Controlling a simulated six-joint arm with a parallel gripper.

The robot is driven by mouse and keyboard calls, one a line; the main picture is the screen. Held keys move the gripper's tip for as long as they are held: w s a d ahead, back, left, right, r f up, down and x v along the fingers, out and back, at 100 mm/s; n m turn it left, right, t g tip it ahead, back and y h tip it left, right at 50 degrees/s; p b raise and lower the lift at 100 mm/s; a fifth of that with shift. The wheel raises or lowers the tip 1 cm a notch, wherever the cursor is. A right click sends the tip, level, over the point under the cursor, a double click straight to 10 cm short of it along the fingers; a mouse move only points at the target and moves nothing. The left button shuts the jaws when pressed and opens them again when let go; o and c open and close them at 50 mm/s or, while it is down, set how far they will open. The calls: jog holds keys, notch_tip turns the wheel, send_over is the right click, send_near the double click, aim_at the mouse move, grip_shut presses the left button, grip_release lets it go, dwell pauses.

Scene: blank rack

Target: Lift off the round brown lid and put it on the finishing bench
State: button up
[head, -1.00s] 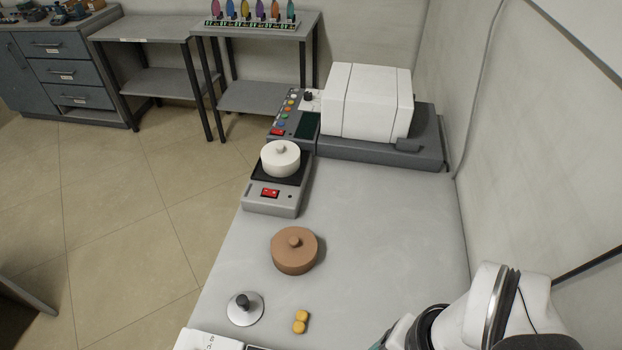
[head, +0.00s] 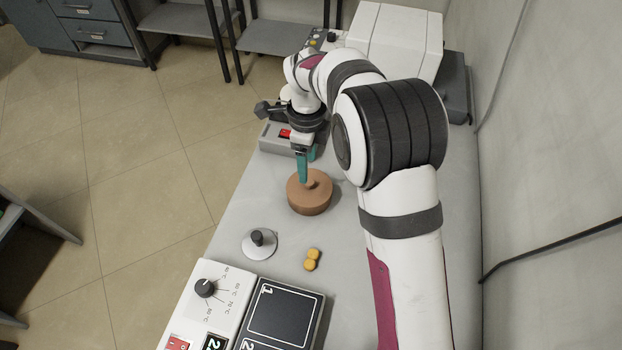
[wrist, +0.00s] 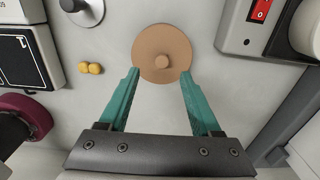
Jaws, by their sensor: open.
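The round brown lid (head: 322,178) with a small central knob tops a brown round pot (head: 308,204) on the grey worktop. The lid fills the upper middle of the wrist view (wrist: 150,40), its knob (wrist: 162,62) between the finger lines. My gripper (head: 306,170) points down at the lid with teal fingers. In the wrist view my gripper (wrist: 160,72) is open, one finger on each side of the knob, holding nothing. I cannot tell how high the tips are above the lid. No bench in view is clearly marked as the finishing bench.
A white-capped metal disc with a black knob (head: 260,243) and yellow pieces (head: 312,260) lie nearer me. A panel with a dial (head: 205,288) is in front. A scale with a red switch (head: 285,134) and a white box machine (head: 395,40) stand behind. Grey tables (head: 185,18) are at the back left.

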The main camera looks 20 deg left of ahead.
aim_at(309, 181)
notch_tip(309, 181, down, 6)
jog(key=shift+w+d+f, duration=0.1)
jog(key=shift+d+f, duration=0.05)
jog(key=shift+f, duration=0.1)
grip_shut()
